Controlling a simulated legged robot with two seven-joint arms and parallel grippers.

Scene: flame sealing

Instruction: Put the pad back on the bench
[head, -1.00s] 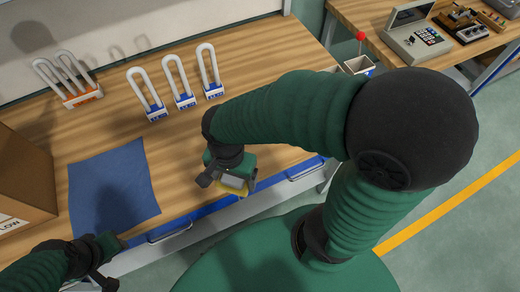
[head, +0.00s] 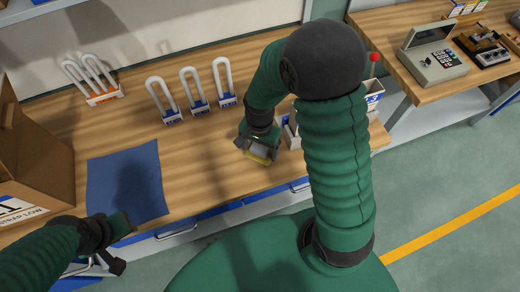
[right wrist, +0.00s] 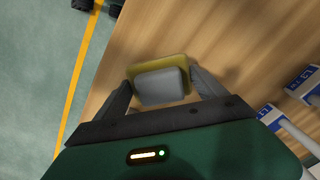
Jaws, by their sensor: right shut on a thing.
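The pad, a grey block on a yellow base, is in my right gripper (head: 256,149). The pad (head: 259,155) hangs below that gripper in the head view, over the front part of the wooden bench (head: 215,160). In the right wrist view the grey block (right wrist: 160,86) sits between the two dark fingers, with the yellow base behind it against the wood. I cannot tell whether the pad touches the bench. My left gripper (head: 98,262) is low at the left, by the bench's front edge; its jaw opening is unclear.
A blue cloth (head: 127,184) lies at the left beside a cardboard box (head: 35,160). Several white U-shaped racks (head: 195,92) stand toward the back. A small pale box (head: 291,133) stands just right of my right gripper. Bare wood lies between cloth and gripper.

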